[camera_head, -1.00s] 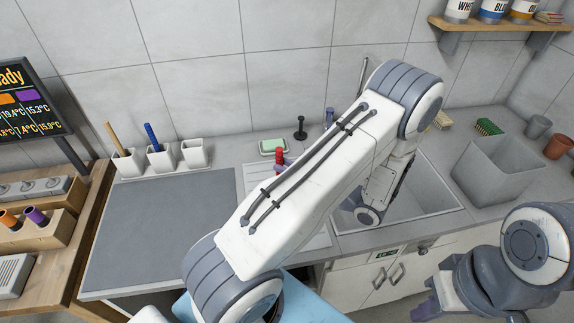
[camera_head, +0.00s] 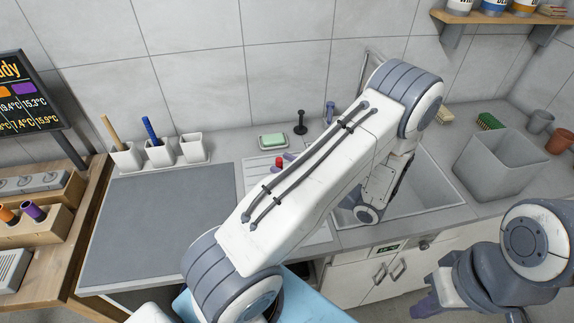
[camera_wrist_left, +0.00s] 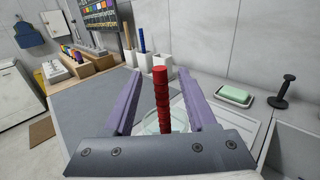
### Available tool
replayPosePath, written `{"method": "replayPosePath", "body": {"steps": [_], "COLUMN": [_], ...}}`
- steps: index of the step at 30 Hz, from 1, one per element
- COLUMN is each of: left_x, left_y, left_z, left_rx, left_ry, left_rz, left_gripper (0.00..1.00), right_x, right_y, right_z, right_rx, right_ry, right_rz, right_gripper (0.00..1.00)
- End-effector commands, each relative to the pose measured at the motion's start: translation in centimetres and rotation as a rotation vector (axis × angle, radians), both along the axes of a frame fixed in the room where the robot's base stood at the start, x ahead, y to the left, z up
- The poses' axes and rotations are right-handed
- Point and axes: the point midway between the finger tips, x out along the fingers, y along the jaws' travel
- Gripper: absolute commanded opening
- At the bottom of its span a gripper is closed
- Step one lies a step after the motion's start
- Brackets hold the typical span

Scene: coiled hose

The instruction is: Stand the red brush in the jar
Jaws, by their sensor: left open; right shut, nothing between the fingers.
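The red brush (camera_wrist_left: 160,90) stands upright between the open fingers of my left gripper (camera_wrist_left: 160,88) in the left wrist view, with a gap at each side. Its lower part is in or behind a clear glass vessel (camera_wrist_left: 152,126), partly hidden by my gripper. In the head view only a bit of the red brush (camera_head: 279,162) shows past my left arm, beside a purple fingertip. Three white jars stand at the back left: one with a wooden handle, one with a blue handle, and an empty-looking right jar (camera_head: 193,149). My right gripper (camera_head: 425,306) is shut and empty at lower right.
A green soap on a dish (camera_head: 272,141) and a black stand (camera_head: 300,124) are behind the brush. A grey mat (camera_head: 160,222) lies clear at left. The sink (camera_head: 425,185) and a grey bin (camera_head: 497,163) are at right.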

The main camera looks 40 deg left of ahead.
Motion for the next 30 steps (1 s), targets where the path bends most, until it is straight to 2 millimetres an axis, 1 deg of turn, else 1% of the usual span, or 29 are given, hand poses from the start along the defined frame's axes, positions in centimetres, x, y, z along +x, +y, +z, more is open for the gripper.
{"method": "replayPosePath", "body": {"steps": [2, 5, 12, 15, 18, 23, 30], "left_x": [0.1, 0.3, 0.6, 0.7, 0.8, 0.9, 0.8], "left_y": [-0.4, -1.6, -6.4, -8.1, -9.4, -10.4, -10.4], "left_z": [-0.1, -0.2, -0.4, -0.3, -0.2, 0.0, 0.0], "left_rx": [0.000, 0.000, -0.001, -0.002, -0.001, 0.000, 0.000], "left_ry": [-0.001, -0.003, -0.005, -0.003, -0.004, -0.001, 0.000], "left_rz": [-0.002, -0.005, -0.006, -0.005, -0.003, -0.001, 0.000], "left_gripper": [0.57, 0.57, 0.57, 0.57, 0.57, 0.57, 0.57], "right_x": [0.0, 0.0, 0.0, 0.0, 0.0, 0.0, 0.0], "right_y": [0.0, 0.0, 0.0, 0.0, 0.0, 0.0, 0.0], "right_z": [-0.2, -0.8, -2.7, -3.2, -3.6, -3.8, -3.7], "right_rx": [0.000, 0.000, 0.000, 0.000, 0.000, 0.000, 0.000], "right_ry": [0.000, 0.000, 0.000, 0.000, 0.000, 0.000, 0.000], "right_rz": [0.000, 0.000, 0.001, 0.002, 0.002, 0.002, 0.002], "right_gripper": [0.00, 0.00, 0.00, 0.00, 0.00, 0.00, 0.00]}}
